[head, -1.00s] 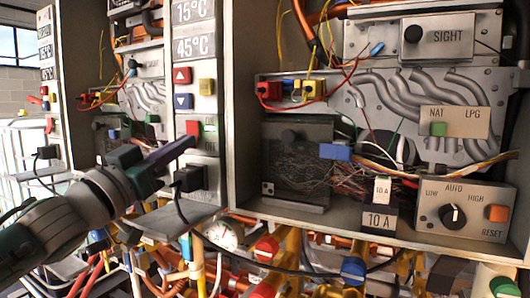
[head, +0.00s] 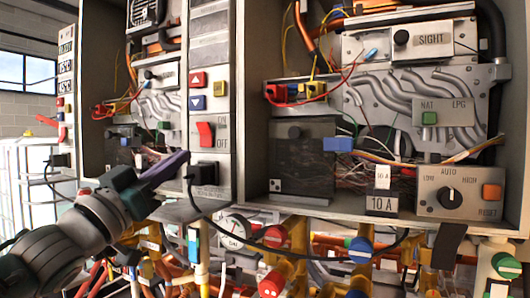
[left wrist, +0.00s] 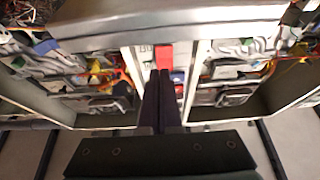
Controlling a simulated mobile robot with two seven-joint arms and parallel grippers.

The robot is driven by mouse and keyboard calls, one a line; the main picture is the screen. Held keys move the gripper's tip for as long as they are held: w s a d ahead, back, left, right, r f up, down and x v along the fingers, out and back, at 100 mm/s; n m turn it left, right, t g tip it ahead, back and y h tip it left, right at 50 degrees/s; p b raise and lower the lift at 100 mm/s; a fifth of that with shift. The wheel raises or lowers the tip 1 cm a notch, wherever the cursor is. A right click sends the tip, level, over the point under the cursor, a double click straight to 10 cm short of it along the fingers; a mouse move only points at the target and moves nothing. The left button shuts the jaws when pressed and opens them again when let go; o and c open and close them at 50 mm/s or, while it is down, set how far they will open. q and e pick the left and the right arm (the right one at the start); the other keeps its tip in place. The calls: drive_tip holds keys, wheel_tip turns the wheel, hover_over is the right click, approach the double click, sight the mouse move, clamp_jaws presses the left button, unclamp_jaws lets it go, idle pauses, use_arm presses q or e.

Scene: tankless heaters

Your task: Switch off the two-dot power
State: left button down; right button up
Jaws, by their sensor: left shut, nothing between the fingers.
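A red rocker switch (head: 205,134) marked ON and OFF sits on the narrow grey panel left of the open right-hand heater cabinet. A small white plate with dark dots (head: 273,186) is on the dark box inside that cabinet; its dots are too small to count surely. My left gripper (head: 184,156) is shut and empty, just below and left of the switch, apart from it in the head view. In the left wrist view, the shut fingers (left wrist: 167,74) point at a red part (left wrist: 164,56), apparently the switch. My right gripper is not in view.
A black plug and cable (head: 204,174) stick out just below the switch. Red and blue arrow buttons (head: 197,88) are above it. Pipes and coloured valves (head: 270,237) crowd the space below. Another open heater cabinet (head: 110,90) stands at left.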

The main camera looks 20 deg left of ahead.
use_arm(q)
drive_tip(key=s+f+b, duration=0.2)
drive_tip(key=s+f, duration=0.3)
drive_tip(key=shift+a+f, duration=0.25)
drive_tip(key=shift+f, duration=0.15)
drive_tip(key=shift+s, duration=0.1)
